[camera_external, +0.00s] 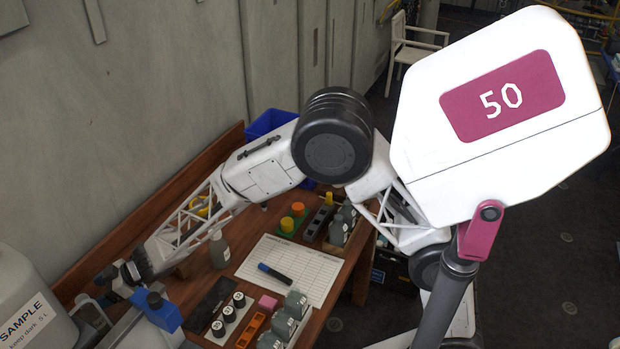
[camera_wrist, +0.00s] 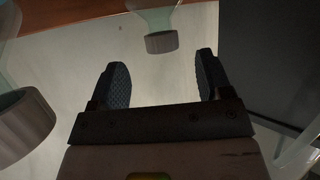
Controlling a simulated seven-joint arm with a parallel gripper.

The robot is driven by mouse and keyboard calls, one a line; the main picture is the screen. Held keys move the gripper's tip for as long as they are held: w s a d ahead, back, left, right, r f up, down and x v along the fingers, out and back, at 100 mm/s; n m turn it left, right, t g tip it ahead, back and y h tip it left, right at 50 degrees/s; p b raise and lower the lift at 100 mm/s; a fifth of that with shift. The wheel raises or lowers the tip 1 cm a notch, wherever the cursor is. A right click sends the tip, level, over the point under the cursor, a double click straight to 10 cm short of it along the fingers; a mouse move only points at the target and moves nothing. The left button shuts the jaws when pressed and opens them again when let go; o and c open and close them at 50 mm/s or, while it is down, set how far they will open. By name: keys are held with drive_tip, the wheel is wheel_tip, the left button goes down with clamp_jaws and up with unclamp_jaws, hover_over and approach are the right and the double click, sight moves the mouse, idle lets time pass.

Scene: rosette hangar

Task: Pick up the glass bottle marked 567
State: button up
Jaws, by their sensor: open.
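No marking 567 is readable in either view. In the external view a grey-green bottle with a light cap (camera_external: 219,250) stands alone on the table. Several similar bottles (camera_external: 284,325) stand at the front edge. My gripper (camera_external: 108,279) is low at the left, past the table's left part. In the wrist view my gripper (camera_wrist: 163,82) is open, with nothing between its two dark fingers. A glass bottle with a grey cap (camera_wrist: 161,42) lies beyond the fingertips. Another large grey cap (camera_wrist: 25,122) is close at the left. Clear glass (camera_wrist: 298,152) shows at lower right.
The wooden table (camera_external: 180,290) holds a paper sheet (camera_external: 290,268) with a marker (camera_external: 275,274), black-capped jars (camera_external: 229,314) and a pink block (camera_external: 267,302). A large SAMPLE container (camera_external: 30,310) stands at lower left. A blue bin (camera_external: 270,122) is at the back, beside the wall.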

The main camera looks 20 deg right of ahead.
sight(87, 298)
drive_tip(key=shift+s+a, duration=0.1)
drive_tip(key=shift+a, duration=0.05)
drive_tip(key=shift+x, duration=1.05)
drive_tip(key=shift+a+f, duration=0.1)
drive_tip(key=shift+a, duration=0.1)
drive_tip(key=shift+a, duration=0.15)
drive_tip(key=shift+r+x, duration=0.2)
drive_tip(key=shift+x, duration=2.35)
drive_tip(key=shift+r, duration=0.1)
clamp_jaws()
